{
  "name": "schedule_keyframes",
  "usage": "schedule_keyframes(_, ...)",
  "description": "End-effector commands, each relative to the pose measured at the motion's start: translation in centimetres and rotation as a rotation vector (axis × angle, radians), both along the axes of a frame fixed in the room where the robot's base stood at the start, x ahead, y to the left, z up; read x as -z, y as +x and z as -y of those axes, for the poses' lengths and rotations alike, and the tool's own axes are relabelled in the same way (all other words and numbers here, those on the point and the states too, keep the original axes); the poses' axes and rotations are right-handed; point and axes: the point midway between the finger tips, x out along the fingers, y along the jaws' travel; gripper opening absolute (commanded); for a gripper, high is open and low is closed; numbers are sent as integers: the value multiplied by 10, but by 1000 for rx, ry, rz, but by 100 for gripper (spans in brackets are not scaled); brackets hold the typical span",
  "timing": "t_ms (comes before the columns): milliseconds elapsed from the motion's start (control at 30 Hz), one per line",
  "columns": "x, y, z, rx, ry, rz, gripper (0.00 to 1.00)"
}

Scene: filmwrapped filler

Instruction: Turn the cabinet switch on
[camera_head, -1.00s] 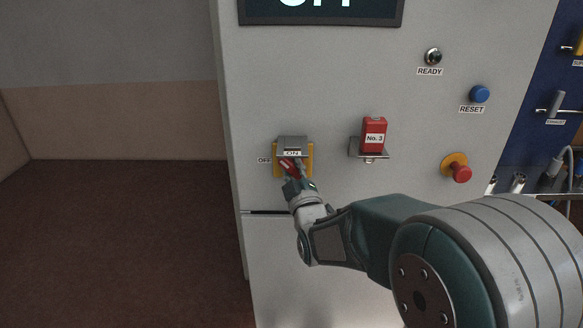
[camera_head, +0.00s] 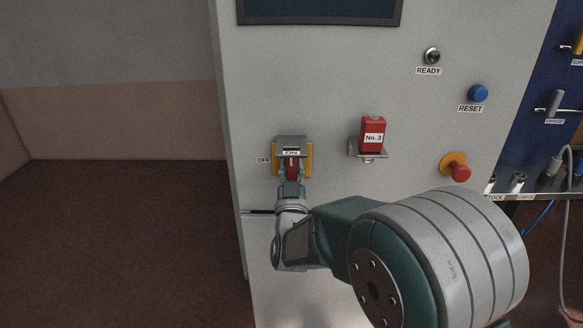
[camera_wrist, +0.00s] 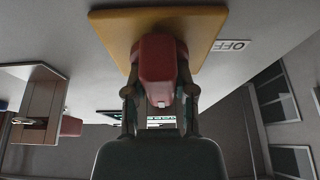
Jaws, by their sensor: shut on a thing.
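Right of the switch, a red No. 3 block (camera_head: 373,130) sits on a small bracket. Further right are the READY lamp (camera_head: 432,55), blue RESET button (camera_head: 479,93) and red mushroom button (camera_head: 460,172). Free floor (camera_head: 120,240) lies left of the cabinet (camera_head: 340,70).

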Motion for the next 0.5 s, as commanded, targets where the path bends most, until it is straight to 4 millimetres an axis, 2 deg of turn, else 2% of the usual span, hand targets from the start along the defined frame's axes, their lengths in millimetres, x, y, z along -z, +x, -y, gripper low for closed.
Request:
schedule_keyframes(33,7,0,-1,-3,7,-17,0)
schedule_keyframes(500,6,0,-1,-2,41,-16,0)
